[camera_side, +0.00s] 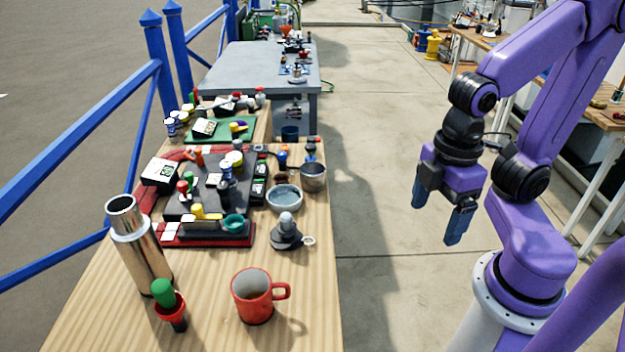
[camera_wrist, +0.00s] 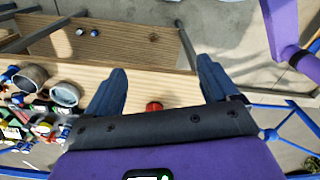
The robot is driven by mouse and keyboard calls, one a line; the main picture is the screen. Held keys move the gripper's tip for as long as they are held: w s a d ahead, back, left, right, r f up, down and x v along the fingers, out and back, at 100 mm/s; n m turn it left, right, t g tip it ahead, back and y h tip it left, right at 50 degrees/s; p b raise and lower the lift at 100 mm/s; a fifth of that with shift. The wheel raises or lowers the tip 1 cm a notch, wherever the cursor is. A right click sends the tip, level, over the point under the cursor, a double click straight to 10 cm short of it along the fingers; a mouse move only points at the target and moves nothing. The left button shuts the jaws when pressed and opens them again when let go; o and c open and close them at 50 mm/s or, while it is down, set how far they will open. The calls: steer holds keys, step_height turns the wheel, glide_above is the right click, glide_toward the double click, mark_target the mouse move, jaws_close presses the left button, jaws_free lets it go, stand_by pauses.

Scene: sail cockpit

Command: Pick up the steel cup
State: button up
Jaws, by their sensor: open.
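A grey metallic cup (camera_side: 313,178), which looks like the steel cup, stands upright near the right edge of the wooden table, behind a grey bowl (camera_side: 284,198). My gripper (camera_side: 437,214) is open and empty, in the air to the right of the table and well apart from the cup. In the wrist view, the two blue fingers (camera_wrist: 160,88) are spread with nothing between them. Two grey round vessels (camera_wrist: 65,94) show left of the fingers there; I cannot tell which is the cup.
A tall shiny flask (camera_side: 140,250), a red mug (camera_side: 255,297), a green-topped item (camera_side: 166,300) and a grey knobbed item (camera_side: 286,232) stand on the table's near part. Clutter (camera_side: 210,185) crowds the left of the cup. Blue railing (camera_side: 80,120) runs along the left.

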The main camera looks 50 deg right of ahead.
steer(key=w+a+r+m+t+y, duration=0.1)
steer(key=w+a+m+t+y, duration=0.15)
steer(key=w, duration=0.75)
steer(key=r+m+t+h, duration=0.2)
steer(key=m+t+h, duration=0.1)
steer(key=m+t, duration=0.75)
glide_above(312, 178)
steer(key=s+d, duration=0.3)
steer(key=s, duration=0.2)
steer(key=f, duration=2.1)
steer(key=shift+w+a, duration=0.15)
steer(key=shift+w, duration=0.1)
steer(key=shift+w+f, duration=0.1)
steer(key=shift+f, duration=0.05)
steer(key=shift+x, duration=3.7)
